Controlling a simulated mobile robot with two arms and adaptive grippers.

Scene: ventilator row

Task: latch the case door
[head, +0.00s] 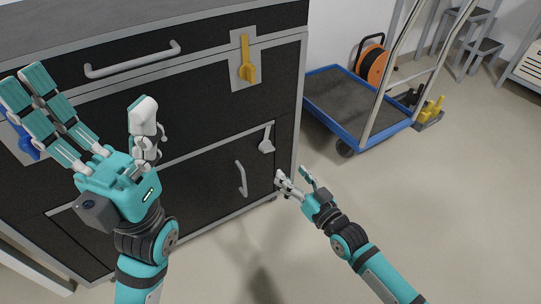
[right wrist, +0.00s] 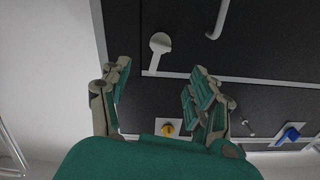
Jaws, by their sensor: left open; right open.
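The black case door (head: 210,180) is the lower right panel of a black case with grey trim. It looks flush with the front, and a grey bar handle (head: 240,178) is on it. A grey latch (head: 266,146) with a short lever sits at the door's upper right corner; it also shows in the right wrist view (right wrist: 160,43). My right gripper (head: 291,179) is open and empty, right of the door and below the latch, apart from the latch. My left gripper (head: 88,98) is open and empty in front of the case's left part.
A yellow latch (head: 247,70) is on the upper right of the case and a blue latch (head: 27,145) is at the left. A drawer handle (head: 132,59) runs along the top. A blue-edged trolley (head: 345,103) stands right of the case.

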